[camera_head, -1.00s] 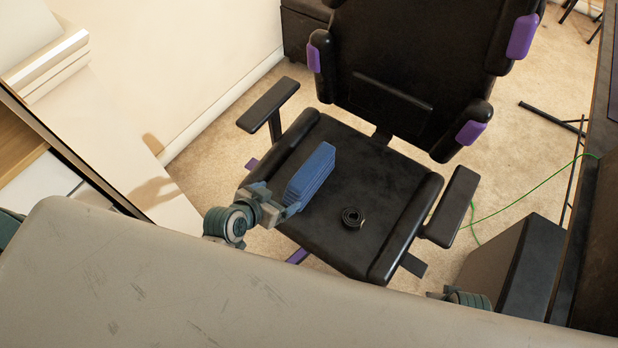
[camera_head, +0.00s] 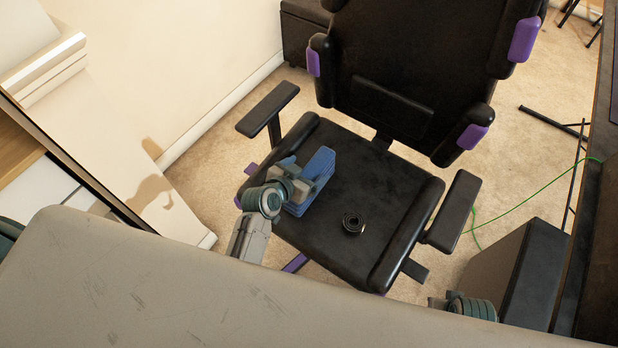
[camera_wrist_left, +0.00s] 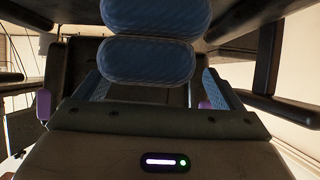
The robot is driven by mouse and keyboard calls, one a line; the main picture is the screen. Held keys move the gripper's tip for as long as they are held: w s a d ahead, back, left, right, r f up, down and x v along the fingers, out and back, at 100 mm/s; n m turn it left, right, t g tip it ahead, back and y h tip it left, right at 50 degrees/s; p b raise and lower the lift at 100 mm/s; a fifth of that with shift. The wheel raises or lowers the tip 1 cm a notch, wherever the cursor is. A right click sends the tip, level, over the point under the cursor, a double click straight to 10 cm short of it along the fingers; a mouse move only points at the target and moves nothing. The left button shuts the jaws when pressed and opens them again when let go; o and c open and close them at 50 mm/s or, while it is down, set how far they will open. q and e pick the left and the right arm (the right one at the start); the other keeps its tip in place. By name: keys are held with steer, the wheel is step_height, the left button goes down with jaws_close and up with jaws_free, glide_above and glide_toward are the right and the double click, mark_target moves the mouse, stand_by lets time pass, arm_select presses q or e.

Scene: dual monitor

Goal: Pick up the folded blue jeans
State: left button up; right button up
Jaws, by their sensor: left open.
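The folded blue jeans (camera_head: 321,164) stand as a thick block on the left side of the black chair seat (camera_head: 375,185). In the head view my left gripper (camera_head: 305,182) is over the jeans and covers their middle. It is open. In the left wrist view the jeans (camera_wrist_left: 150,60) appear as rounded blue layers in the upper middle, ahead of my gripper. Whether the fingers touch them is unclear. Part of my right arm shows at the bottom right of the head view, but its fingers do not show.
A coiled black belt (camera_head: 353,222) lies on the seat, right of the jeans. Armrests (camera_head: 268,108) and (camera_head: 454,210) flank the seat, and the backrest (camera_head: 410,60) rises behind. A dark box (camera_head: 520,265) and a green cable (camera_head: 530,203) are at the right.

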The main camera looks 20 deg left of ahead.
arm_select(q)
steer(key=shift+w+f, duration=0.1)
steer(key=shift+w, duration=0.1)
steer(key=c, duration=1.8)
arm_select(e)
steer(key=shift+r, duration=0.1)
